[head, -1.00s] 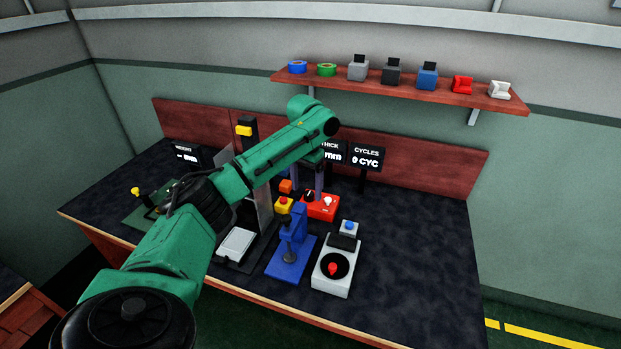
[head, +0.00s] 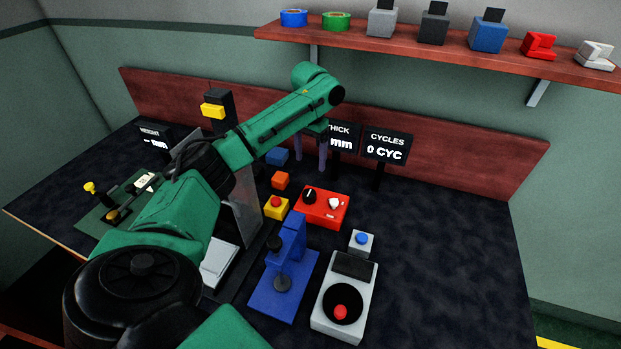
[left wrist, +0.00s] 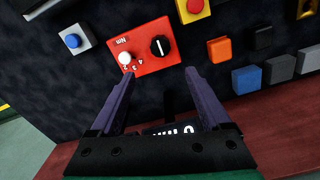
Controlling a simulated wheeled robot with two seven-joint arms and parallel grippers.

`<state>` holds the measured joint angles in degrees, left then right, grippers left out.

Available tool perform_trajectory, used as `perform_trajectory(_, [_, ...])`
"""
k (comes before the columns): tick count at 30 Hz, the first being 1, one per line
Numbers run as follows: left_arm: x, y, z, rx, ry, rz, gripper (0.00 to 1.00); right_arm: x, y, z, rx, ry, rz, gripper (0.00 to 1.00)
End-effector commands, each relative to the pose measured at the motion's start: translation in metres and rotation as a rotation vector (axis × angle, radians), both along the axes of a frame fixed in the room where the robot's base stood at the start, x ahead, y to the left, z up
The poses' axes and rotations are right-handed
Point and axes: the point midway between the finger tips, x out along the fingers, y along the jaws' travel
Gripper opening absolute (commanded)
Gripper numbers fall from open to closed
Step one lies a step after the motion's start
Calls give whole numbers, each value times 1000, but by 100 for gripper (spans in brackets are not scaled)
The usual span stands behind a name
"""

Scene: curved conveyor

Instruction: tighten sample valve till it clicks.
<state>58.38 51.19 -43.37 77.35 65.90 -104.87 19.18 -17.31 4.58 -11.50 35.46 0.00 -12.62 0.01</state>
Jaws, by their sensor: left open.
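A red box (head: 322,207) stands on the dark bench, with a black knob (head: 309,196) and a white valve-like knob (head: 334,203) on top. In the left wrist view the red box (left wrist: 148,47) carries "Nm" and small digits beside the white knob (left wrist: 125,58); the black knob (left wrist: 159,45) is next to it. I cannot tell for certain which part is the sample valve. My left gripper (head: 323,150) is open and empty, behind and above the red box. Its two purple fingers (left wrist: 157,74) reach toward the box's near edge in the wrist view, apart from both knobs.
A blue press (head: 285,265), a grey unit with a red button (head: 326,322), a blue-button box (head: 361,243) and a yellow red-button box (head: 276,207) stand nearby. CYCLES display (head: 387,146) is behind. A shelf (head: 400,60) hangs above. Bench right is clear.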

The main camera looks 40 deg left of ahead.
Motion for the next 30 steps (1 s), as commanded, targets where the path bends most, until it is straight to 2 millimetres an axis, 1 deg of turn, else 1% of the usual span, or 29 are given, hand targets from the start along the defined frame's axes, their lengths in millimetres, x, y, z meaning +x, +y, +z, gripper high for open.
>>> perform_trajectory(2, [-1,0,-11,2,5,0,81,-3,-1,4,-2,4,0,50])
perform_trajectory(5, [-2,0,-35,1,7,1,81,-2,-2,7,-3,3,0,50])
perform_trajectory(12, [-1,0,-100,2,5,1,81,-1,-2,11,-2,3,-1,50])
perform_trajectory(15, [-1,0,-121,1,3,1,81,0,-2,11,-3,0,-1,50])
perform_trajectory(18, [-1,1,-133,2,2,0,81,1,-2,11,-3,-2,-1,50])
perform_trajectory(20, [-1,1,-137,2,2,0,81,1,-2,11,-2,-3,-1,50])
perform_trajectory(27, [-1,1,-138,2,1,0,81,2,-1,11,-2,-5,-1,50])
perform_trajectory(29, [-1,1,-138,2,1,0,58,3,-1,10,-1,-4,-1,50])
perform_trajectory(30, [-1,1,-138,2,1,0,42,3,-1,10,-1,-4,-1,50])
